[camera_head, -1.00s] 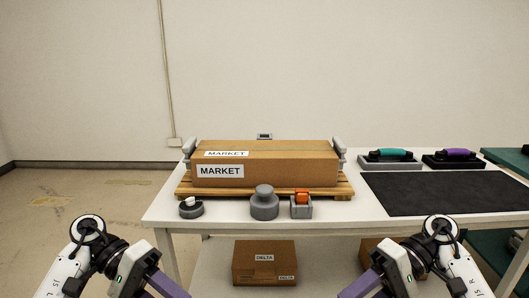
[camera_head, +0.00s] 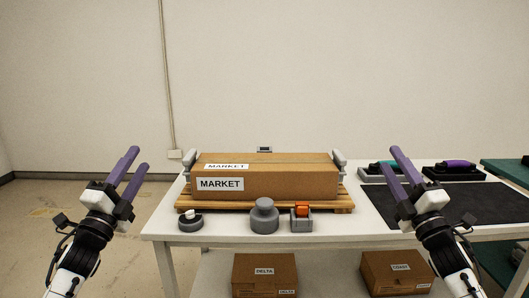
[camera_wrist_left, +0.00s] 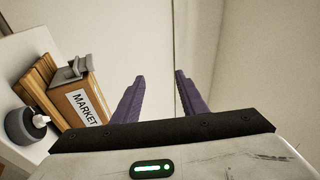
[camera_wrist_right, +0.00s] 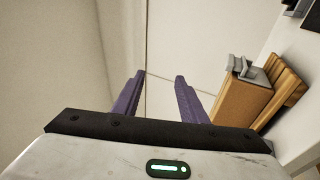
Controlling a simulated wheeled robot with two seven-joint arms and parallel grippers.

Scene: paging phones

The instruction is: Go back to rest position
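My left gripper (camera_head: 130,168) is raised at the left of the head view, left of the table. Its two purple fingers stand apart with nothing between them, as the left wrist view (camera_wrist_left: 160,95) also shows. My right gripper (camera_head: 402,165) is raised at the right, in front of the black mat and the phones. Its purple fingers are apart and empty, also in the right wrist view (camera_wrist_right: 158,95). Neither gripper touches anything.
A MARKET box (camera_head: 290,185) lies on a wooden pallet (camera_head: 320,206) on the white table (camera_head: 160,225). Grey round items and an orange piece (camera_head: 302,209) stand in front. Phones with teal and purple handsets (camera_head: 458,163) sit beyond the black mat (camera_head: 470,202). Two boxes lie below.

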